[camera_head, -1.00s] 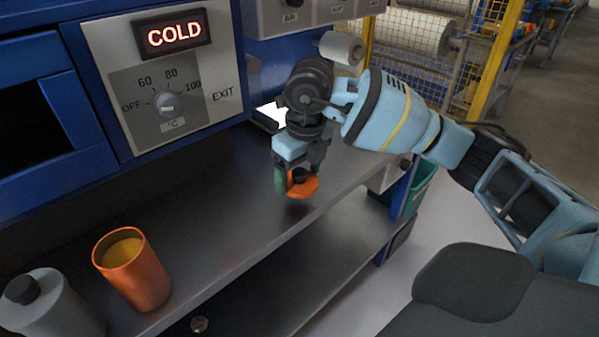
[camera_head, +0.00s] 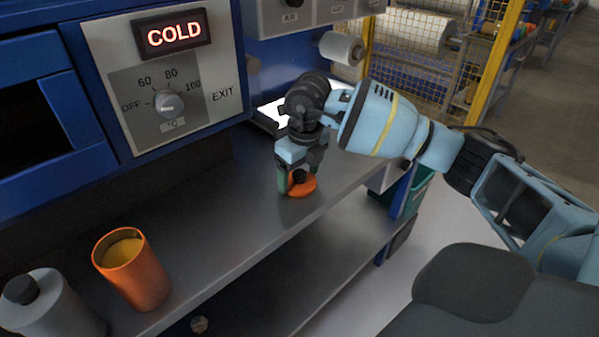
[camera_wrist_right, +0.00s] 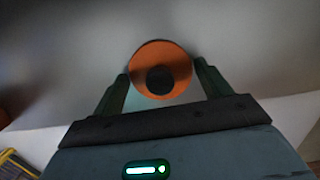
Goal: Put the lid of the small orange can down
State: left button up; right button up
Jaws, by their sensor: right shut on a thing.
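The small orange can (camera_head: 146,277) stands open on the metal counter at the lower left, with yellow-orange contents showing inside. Its lid is an orange disc (camera_head: 305,189) with a black knob. My right gripper (camera_head: 298,179) points down over the counter and is shut on the lid. In the right wrist view, the lid (camera_wrist_right: 172,54) lies between the two fingers of the gripper (camera_wrist_right: 162,72). The lid is at or very near the counter top; I cannot tell whether it touches. My left gripper is not in view.
A grey bottle with a black cap (camera_head: 50,308) stands left of the can. The metal counter (camera_head: 215,225) is clear between can and lid. A control panel with a dial (camera_head: 168,104) and a lit COLD sign (camera_head: 174,34) rises behind. A lower shelf (camera_head: 290,270) runs below.

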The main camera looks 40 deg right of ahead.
aim_at(304, 175)
jog(key=shift+f, duration=0.1)
jog(key=o, duration=1)
notch_tip(304, 175, up, 12)
jog(key=s, duration=0.1)
jog(key=shift+s+p, duration=0.25)
jog(key=shift+p, duration=0.2)
jog(key=shift+d, duration=0.1)
